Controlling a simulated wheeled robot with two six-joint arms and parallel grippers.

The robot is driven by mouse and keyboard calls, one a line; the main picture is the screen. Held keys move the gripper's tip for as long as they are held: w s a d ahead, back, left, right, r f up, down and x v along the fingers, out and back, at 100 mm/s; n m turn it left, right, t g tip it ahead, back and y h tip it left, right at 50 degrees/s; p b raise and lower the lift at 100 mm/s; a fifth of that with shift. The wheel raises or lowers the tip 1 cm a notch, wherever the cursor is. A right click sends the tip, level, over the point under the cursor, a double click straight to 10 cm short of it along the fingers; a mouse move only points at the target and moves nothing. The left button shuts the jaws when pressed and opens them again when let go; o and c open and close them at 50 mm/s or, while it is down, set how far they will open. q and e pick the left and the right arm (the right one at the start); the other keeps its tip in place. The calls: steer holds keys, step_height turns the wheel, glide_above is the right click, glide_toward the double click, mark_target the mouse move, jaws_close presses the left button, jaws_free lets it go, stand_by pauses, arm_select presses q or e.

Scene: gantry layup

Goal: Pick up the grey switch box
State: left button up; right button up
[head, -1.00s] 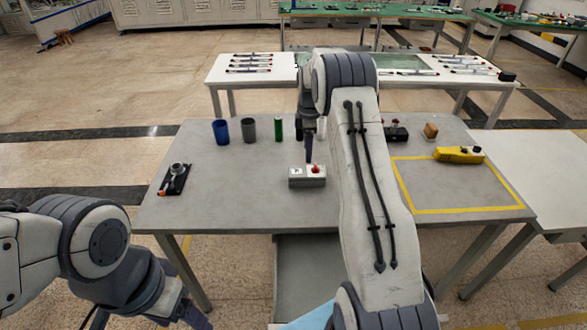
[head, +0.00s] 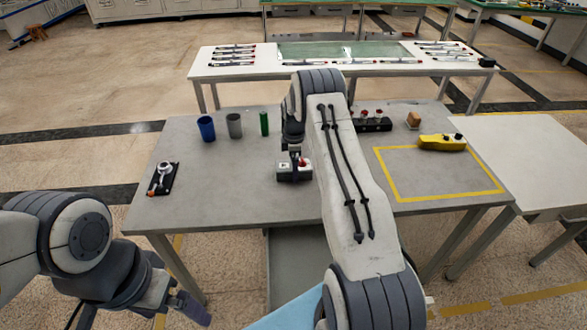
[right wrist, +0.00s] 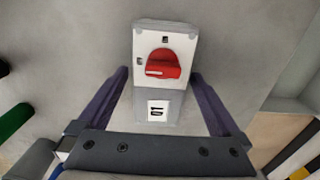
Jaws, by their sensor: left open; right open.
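The grey switch box (head: 294,172) stands on the grey table (head: 230,205), near its middle. In the right wrist view the switch box (right wrist: 162,105) shows a red rotary knob on a white upper face and a label below it. My right gripper (head: 295,158) is open and low over the box, with its two fingers on either side of it. Gaps show between the fingers and the box sides in the right wrist view. In the head view my right arm hides part of the table beside the box. My left gripper (head: 187,306) is open and empty, off the table's front left.
A blue cup (head: 206,128), a grey cup (head: 234,125) and a green cylinder (head: 264,123) stand behind the box. A black device (head: 162,179) lies at left.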

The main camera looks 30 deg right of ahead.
jaws_close()
stand_by(0.3)
